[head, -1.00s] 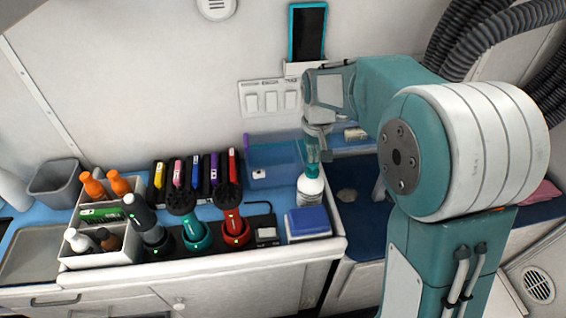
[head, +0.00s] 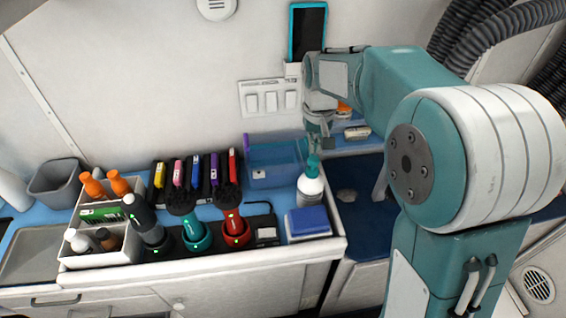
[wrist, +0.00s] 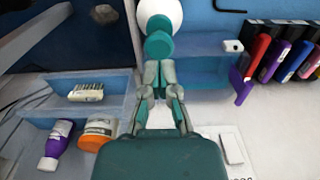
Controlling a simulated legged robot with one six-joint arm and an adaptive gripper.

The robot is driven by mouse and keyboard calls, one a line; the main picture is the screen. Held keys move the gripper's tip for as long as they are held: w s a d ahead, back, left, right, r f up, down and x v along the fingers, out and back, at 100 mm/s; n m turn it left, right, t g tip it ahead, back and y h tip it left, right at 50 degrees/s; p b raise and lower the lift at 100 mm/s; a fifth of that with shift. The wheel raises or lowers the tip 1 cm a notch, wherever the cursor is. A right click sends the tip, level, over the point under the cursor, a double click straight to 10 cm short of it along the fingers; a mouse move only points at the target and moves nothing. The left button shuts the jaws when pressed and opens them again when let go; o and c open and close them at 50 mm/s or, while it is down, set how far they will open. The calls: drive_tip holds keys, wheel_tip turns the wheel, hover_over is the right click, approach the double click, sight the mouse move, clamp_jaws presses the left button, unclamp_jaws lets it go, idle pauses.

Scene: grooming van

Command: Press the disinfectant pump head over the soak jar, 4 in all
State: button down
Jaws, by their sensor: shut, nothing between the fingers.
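The disinfectant bottle (head: 311,190) is white with a teal pump head (head: 313,162). It stands upright at the right end of the counter. In the wrist view the teal pump head (wrist: 158,46) shows just beyond my fingertips. My gripper (head: 322,145) is shut and empty, above and slightly right of the pump head, with a small gap apparent between them. My gripper's closed fingers also show in the wrist view (wrist: 160,70). I cannot make out the soak jar for certain; a clear blue bin (head: 262,178) stands behind and left of the bottle.
A blue-and-white box (head: 308,222) sits just in front of the bottle. Clippers stand in docks (head: 196,238) to the left, beside a white caddy (head: 128,255) of bottles. Coloured holders (head: 195,172) line the back. A wall shelf (wrist: 65,105) holds a brush, purple bottle and orange jar.

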sight(314, 159)
drive_tip(key=shift+f, duration=0.25)
drive_tip(key=shift+f, duration=0.75)
drive_tip(key=shift+f, duration=1)
drive_tip(key=shift+r, duration=2)
drive_tip(key=shift+f, duration=0.3)
